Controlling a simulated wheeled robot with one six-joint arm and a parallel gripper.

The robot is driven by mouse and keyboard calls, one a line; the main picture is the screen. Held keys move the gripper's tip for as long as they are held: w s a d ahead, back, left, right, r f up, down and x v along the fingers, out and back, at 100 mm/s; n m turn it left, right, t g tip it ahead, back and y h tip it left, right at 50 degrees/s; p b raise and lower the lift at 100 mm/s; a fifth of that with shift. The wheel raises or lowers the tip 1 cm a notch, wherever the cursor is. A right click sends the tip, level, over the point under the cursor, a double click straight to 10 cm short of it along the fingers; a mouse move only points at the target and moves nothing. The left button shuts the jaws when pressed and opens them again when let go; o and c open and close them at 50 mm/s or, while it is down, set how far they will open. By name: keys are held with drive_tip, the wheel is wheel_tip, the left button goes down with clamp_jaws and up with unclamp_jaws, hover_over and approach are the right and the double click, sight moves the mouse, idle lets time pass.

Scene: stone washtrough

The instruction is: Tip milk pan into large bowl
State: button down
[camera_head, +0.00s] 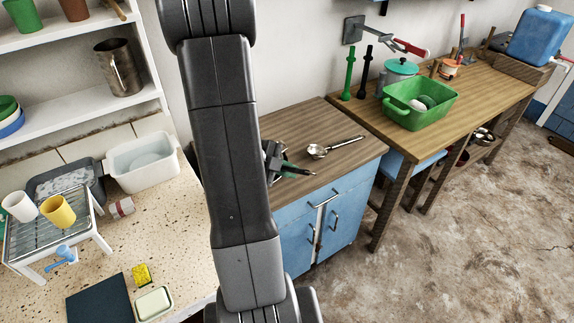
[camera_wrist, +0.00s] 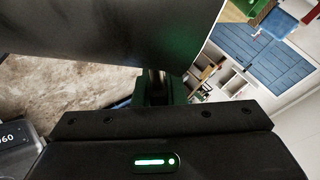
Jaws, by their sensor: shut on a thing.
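My gripper (camera_head: 285,167) shows only in part in the head view, beside my arm link and over the wooden cabinet top. In the wrist view my gripper (camera_wrist: 154,90) is shut at a thin grey handle-like part. A large dark body, which seems to be the milk pan (camera_wrist: 110,30), fills the upper left of that view beyond the fingers. Its opening and contents do not show, and its tilt cannot be told. The pan is hidden behind my arm in the head view. I cannot make out the large bowl in either view; my arm covers much of the middle.
A metal ladle (camera_head: 335,148) lies on the cabinet top (camera_head: 350,130). A green basin (camera_head: 420,104) stands on the bench at right. At left, a white tub (camera_head: 143,180) and a rack (camera_head: 60,232) with two cups stand on the speckled counter. Floor at right is clear.

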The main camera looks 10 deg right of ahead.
drive_tip(key=shift+w+d+r+p, duration=0.2)
drive_tip(key=shift+w+p, duration=0.05)
drive_tip(key=shift+p, duration=0.85)
drive_tip(key=shift+f+g, duration=0.15)
drive_tip(key=shift+g, duration=0.15)
drive_tip(key=shift+w+d+y+p, duration=0.1)
drive_tip(key=shift+y+p, duration=0.2)
drive_tip(key=shift+p, duration=0.05)
drive_tip(key=shift+w+d+n+g+y+p, duration=0.5)
drive_tip(key=shift+w+g+y+p, duration=0.05)
drive_tip(key=shift+w+g+y, duration=0.05)
drive_tip(key=shift+w, duration=0.1)
idle(0.7)
drive_tip(key=shift+w+d+f+n+g+y, duration=0.2)
drive_tip(key=shift+w+d+n+g+y, duration=0.1)
drive_tip(key=shift+w+d+g+y, duration=0.35)
